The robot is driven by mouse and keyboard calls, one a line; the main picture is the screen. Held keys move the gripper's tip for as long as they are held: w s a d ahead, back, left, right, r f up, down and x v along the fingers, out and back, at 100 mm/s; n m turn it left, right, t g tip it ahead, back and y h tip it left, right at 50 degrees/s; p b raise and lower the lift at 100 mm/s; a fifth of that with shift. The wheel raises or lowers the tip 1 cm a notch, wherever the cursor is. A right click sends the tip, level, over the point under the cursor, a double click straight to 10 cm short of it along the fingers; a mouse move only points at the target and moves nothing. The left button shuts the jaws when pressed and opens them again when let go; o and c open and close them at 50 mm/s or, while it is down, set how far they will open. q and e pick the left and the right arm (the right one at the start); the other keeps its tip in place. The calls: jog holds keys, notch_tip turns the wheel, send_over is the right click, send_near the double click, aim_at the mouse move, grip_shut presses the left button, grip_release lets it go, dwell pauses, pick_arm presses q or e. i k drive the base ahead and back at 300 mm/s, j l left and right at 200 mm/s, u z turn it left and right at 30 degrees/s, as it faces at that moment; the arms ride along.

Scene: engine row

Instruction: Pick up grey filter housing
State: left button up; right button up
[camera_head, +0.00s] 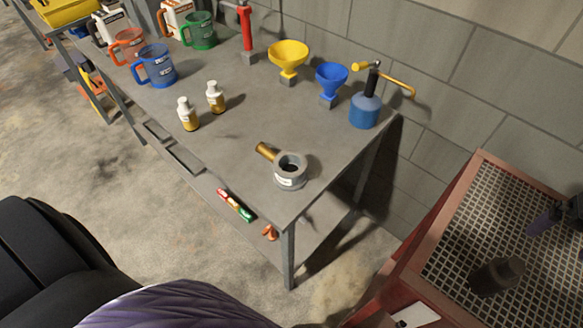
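The grey filter housing (290,172) sits on the grey workbench (235,150), near its front right corner. It is a short round grey body with an open dark top and a pale label on its side. A brass-coloured cylinder (267,151) lies against its upper left side; I cannot tell whether the two are joined.
A blue sprayer (365,108), blue funnel (331,82) and yellow funnel (288,60) stand behind the housing. Two small bottles (202,104) and several jugs (155,68) are to the left. A red cart with a mesh top (462,235) stands at right.

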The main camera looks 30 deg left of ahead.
aim_at(290, 166)
jog(key=z, duration=1.35)
jog(key=u, duration=2.3)
